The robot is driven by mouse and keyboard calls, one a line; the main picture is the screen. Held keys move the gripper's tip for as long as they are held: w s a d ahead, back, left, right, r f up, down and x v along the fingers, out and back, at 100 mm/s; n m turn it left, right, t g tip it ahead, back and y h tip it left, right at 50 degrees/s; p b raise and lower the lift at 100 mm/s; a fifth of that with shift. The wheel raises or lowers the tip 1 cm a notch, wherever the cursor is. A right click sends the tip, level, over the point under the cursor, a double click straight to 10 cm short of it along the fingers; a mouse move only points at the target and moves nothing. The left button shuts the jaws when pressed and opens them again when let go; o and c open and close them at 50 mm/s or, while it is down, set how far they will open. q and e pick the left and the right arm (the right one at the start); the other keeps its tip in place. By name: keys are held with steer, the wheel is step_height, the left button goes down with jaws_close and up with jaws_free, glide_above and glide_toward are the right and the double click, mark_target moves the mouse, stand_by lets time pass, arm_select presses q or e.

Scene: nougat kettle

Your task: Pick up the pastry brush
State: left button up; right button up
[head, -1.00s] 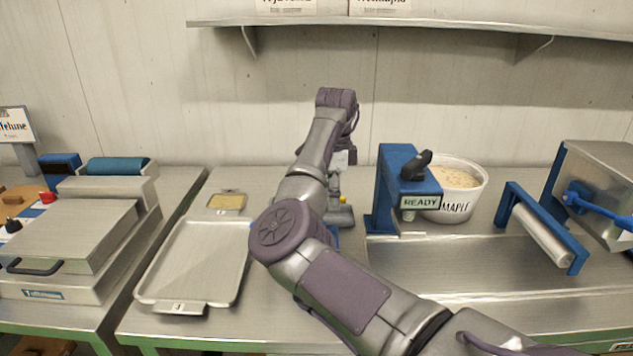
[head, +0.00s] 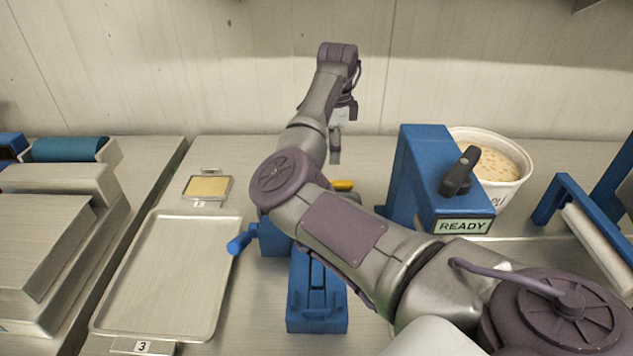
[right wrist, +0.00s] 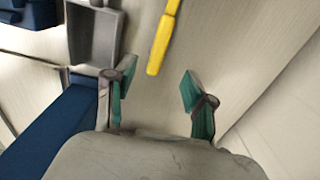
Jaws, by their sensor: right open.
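A yellow rod (right wrist: 164,38), which looks like the handle of the pastry brush, lies ahead of my right gripper in the right wrist view. Its near end is just beyond the gap between the fingers; its far end is cut off by the frame. In the head view only a short yellow piece (head: 342,185) shows beside my right arm. My right gripper (right wrist: 157,88) is open and empty, its green-padded fingers apart. In the head view it (head: 336,152) hangs at the arm's end, near the yellow piece. My left gripper is not in view.
A grey holder (right wrist: 94,36) and a blue body (right wrist: 70,122) are left of the fingers. In the head view, a blue fixture (head: 318,300) is under my arm, a metal tray (head: 105,312) left, and a blue READY press (head: 425,165) and white tub (head: 518,184) right.

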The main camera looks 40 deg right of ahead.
mark_target(333, 181)
step_height(333, 181, down, 4)
steer(key=shift+w+r, duration=0.1)
steer(key=shift+f+p, duration=0.65)
steer(key=shift+f, duration=2.1)
steer(key=shift+c, duration=0.3)
jaws_close()
